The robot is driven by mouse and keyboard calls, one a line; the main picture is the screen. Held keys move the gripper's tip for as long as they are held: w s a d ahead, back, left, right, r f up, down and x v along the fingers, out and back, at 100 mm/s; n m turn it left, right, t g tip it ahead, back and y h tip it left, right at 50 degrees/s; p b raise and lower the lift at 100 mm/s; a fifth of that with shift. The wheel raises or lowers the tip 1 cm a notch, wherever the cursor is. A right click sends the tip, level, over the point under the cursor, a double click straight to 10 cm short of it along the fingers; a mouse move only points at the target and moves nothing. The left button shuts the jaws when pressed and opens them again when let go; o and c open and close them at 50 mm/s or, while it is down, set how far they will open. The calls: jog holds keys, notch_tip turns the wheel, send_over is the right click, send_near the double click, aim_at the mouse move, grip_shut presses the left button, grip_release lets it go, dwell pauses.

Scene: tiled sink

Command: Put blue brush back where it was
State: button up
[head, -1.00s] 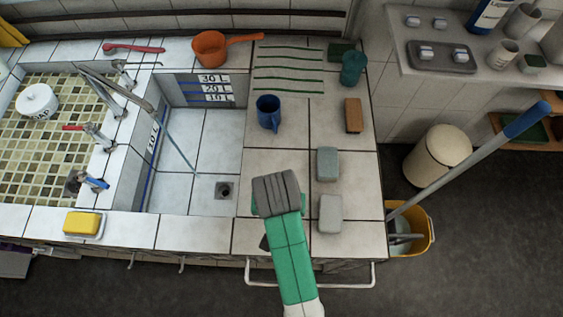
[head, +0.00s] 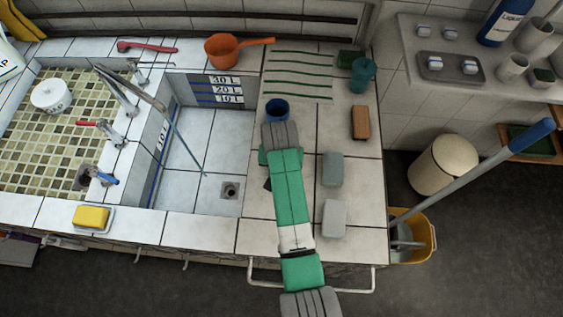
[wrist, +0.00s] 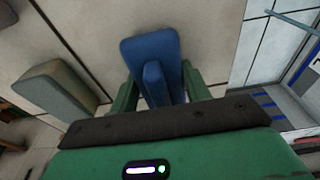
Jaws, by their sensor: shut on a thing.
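The blue brush (wrist: 150,50) shows in the wrist view as a blue block with a raised grip. My gripper (wrist: 160,88) has its two green fingers on either side of that grip and is shut on it. In the head view my gripper (head: 280,155) is over the tiled counter, right of the deep basin and just in front of the blue mug. My arm hides the brush there. I cannot tell whether the brush touches the counter.
The blue mug (head: 277,108) is partly covered by my wrist. Two grey blocks (head: 333,169) (head: 332,218) lie to the right, with a brown block (head: 360,122) behind them. A teal cup (head: 362,74) and green-striped tiles (head: 298,78) are at the back. The basin (head: 215,140) is left.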

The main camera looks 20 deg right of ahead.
jog(key=shift+f, duration=0.15)
jog(key=o, duration=1.3)
jog(key=r, duration=0.4)
jog(key=s+r, duration=0.1)
jog(key=r, duration=0.3)
jog(key=a+r, duration=0.1)
jog(key=r, duration=0.3)
jog(key=shift+s+r, duration=0.1)
jog(key=shift+s, duration=0.15)
jog(key=shift+r, duration=0.1)
